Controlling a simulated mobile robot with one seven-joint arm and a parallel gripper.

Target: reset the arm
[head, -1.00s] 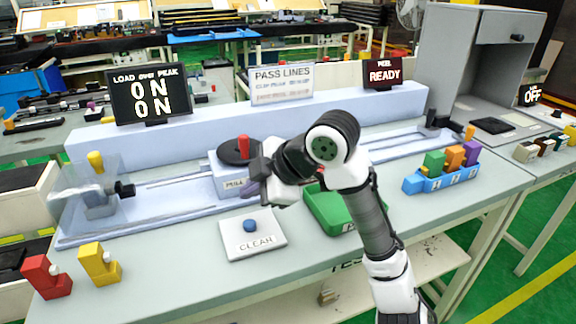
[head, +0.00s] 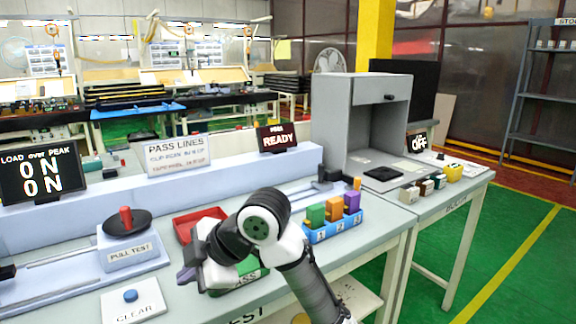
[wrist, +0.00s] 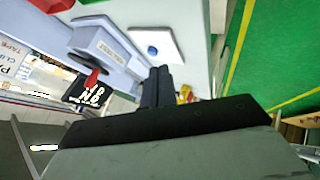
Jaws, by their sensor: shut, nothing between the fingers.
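My gripper (head: 188,275) is shut and empty at the end of my bent arm. In the head view it is over the bench (head: 210,308), between the pull-test block (head: 130,256) and the green tray (head: 250,272), which my arm partly hides. In the wrist view the dark fingers of my gripper (wrist: 158,85) are together. Beyond them are the pull-test block (wrist: 105,45) and the white CLEAR pad (wrist: 160,28) with its blue button. I cannot tell the height of my gripper above the bench.
A red tray (head: 186,224) lies behind my arm. A blue rack (head: 335,227) holds green, orange and purple clips. A grey open-fronted booth (head: 330,120) stands on the right, beside several small blocks on a side table (head: 450,182). Green floor (head: 505,250) is open at right.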

